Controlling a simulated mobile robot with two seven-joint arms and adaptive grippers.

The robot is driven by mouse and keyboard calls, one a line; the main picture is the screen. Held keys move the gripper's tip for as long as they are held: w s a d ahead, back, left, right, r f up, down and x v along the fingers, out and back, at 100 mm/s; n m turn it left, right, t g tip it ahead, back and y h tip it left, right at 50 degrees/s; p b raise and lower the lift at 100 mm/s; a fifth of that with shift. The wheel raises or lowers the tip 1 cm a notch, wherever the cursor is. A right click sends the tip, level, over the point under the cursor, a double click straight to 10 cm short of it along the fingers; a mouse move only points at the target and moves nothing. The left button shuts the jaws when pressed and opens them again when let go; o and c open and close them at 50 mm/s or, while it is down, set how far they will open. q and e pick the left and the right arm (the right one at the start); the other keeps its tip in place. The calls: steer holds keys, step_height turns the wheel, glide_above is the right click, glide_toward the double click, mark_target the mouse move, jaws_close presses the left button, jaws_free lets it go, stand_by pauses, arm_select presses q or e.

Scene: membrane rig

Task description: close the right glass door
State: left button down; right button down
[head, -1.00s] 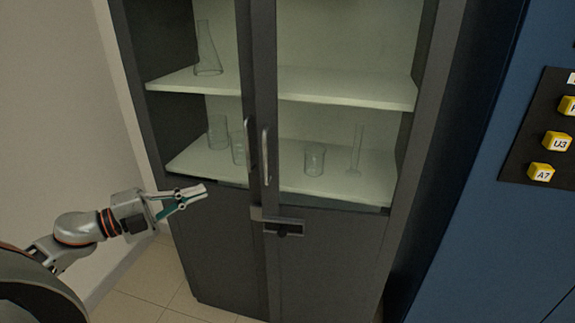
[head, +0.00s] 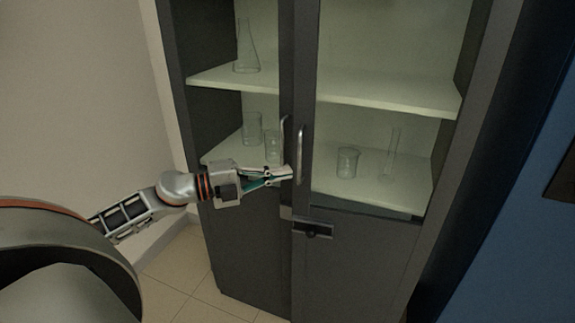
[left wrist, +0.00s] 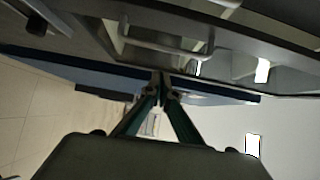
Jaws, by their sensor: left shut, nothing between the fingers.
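The right glass door (head: 305,95) is the dark-framed right half of the upper cabinet, with a vertical metal handle (head: 299,155) on its inner edge. Its inner edge stands close to the left door's (head: 286,70); I cannot tell how wide any gap is. My left gripper (head: 289,173) is shut and empty, its tips in front of the door edges just left of the right handle's lower end. Contact cannot be told. In the left wrist view the shut fingertips (left wrist: 162,76) lie below a pale handle bar (left wrist: 165,48). My right gripper is not in view.
Glassware, including a flask (head: 246,55) and a beaker (head: 347,163), stands on the shelves behind the glass. A dark latch (head: 313,230) sits on the lower cabinet doors below the handles. A blue panel (head: 520,230) is at the right, and a bare wall (head: 80,90) at the left.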

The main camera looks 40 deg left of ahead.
arm_select(q)
steer(key=shift+w+a, duration=0.2)
steer(key=shift+w, duration=0.75)
steer(key=shift+w+a, duration=0.15)
steer(key=shift+w, duration=0.8)
steer(key=shift+w, duration=0.1)
